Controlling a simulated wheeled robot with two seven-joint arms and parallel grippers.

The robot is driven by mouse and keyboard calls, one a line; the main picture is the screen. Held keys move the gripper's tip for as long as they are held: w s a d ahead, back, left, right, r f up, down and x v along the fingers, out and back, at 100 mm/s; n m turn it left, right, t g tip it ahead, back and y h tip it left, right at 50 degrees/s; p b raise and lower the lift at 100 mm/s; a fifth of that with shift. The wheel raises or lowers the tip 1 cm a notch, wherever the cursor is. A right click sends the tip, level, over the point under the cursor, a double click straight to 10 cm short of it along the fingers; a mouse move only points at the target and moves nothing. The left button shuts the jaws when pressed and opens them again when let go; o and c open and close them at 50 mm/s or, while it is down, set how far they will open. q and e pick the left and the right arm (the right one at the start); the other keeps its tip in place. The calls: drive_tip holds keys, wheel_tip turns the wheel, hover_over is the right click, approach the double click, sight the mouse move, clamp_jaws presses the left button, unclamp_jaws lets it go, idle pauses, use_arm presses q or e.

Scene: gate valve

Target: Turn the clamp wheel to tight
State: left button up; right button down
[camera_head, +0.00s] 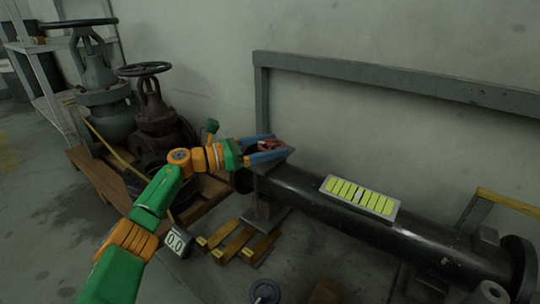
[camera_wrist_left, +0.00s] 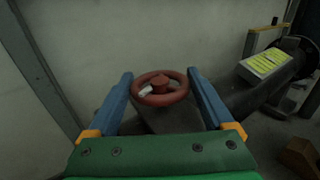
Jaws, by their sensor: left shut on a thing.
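The clamp wheel (camera_wrist_left: 160,88) is a small red handwheel with a white mark on it, on top of a grey block at the end of the black pipe. It also shows in the head view (camera_head: 268,146). My left gripper (camera_head: 272,149) has its two blue fingers on either side of the wheel's rim and is shut on it. In the left wrist view the fingers (camera_wrist_left: 160,75) flank the wheel left and right. My right gripper is not in view.
The black pipe (camera_head: 330,205) runs right, bearing a panel of yellow-green bars (camera_head: 360,197). A grey frame (camera_head: 400,83) stands behind it. Large valves (camera_head: 155,110) stand on a pallet at left. A small display (camera_head: 177,241) reads 0.0. Yellow blocks (camera_head: 234,243) lie on the floor.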

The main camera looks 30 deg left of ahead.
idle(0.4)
use_arm(q)
drive_tip(key=o, duration=1.1)
drive_tip(key=shift+a, duration=0.1)
drive_tip(key=p+v, duration=0.3)
drive_tip(key=v, duration=0.4)
